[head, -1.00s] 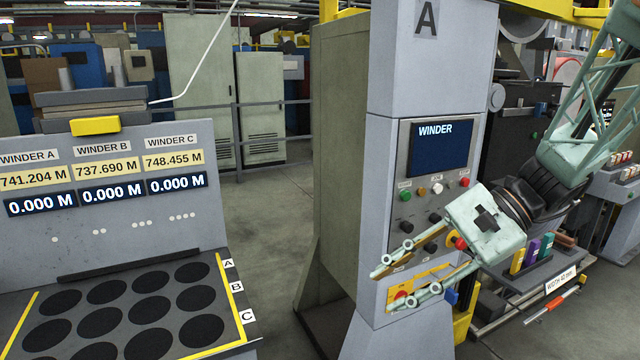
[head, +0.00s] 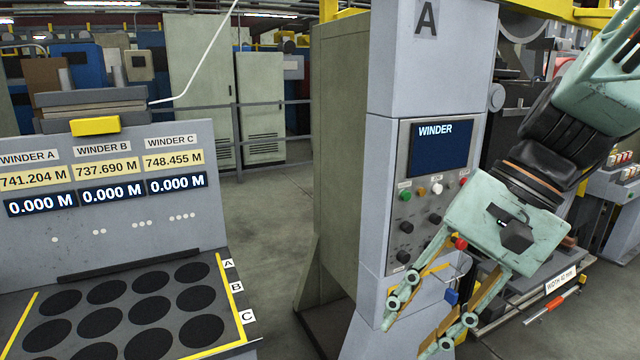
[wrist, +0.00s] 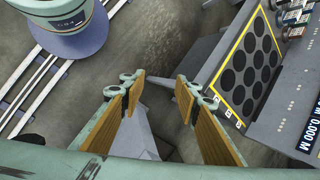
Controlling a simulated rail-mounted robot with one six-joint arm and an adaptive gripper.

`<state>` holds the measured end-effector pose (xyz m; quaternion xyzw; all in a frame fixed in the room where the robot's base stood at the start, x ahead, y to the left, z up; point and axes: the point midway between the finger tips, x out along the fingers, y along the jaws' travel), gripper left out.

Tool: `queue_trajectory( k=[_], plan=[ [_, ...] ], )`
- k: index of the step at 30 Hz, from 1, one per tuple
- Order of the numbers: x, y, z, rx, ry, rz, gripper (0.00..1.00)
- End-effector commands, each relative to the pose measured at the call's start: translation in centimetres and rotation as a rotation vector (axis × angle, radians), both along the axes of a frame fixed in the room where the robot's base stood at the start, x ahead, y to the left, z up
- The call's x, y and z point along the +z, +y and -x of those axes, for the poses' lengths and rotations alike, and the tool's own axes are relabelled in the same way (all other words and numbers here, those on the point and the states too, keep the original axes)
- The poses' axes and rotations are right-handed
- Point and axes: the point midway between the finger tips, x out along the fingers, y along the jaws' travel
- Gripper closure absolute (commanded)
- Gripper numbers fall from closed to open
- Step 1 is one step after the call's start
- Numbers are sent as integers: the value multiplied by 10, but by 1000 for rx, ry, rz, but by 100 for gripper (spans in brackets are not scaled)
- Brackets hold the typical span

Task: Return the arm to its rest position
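My arm reaches in from the upper right of the head view. My gripper (head: 418,332) hangs tilted down to the left in front of the winder A column (head: 384,190). Its two fingers are spread apart with nothing between them. In the wrist view my gripper (wrist: 158,92) is also open and empty, with wood-coloured pads on both fingers. The gripper body hides part of the column's lower panel and most of the tray of coloured items behind it.
A counter panel (head: 110,232) with a board of dark round spots (head: 220,268) stands at the left. The winder control panel (head: 440,160) with its buttons is close behind my gripper. Rails (wrist: 40,75) and a round base (wrist: 70,35) show in the wrist view. Open floor (head: 265,230) lies between.

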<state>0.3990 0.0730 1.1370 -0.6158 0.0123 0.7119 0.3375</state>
Motion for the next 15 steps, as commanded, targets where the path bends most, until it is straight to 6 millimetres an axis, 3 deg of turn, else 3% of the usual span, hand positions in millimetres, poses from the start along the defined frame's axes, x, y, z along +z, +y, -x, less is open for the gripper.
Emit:
queue_trajectory(
  k=[15],
  plan=[
    [14,-18,55,157,-145,192,70]
  ],
)
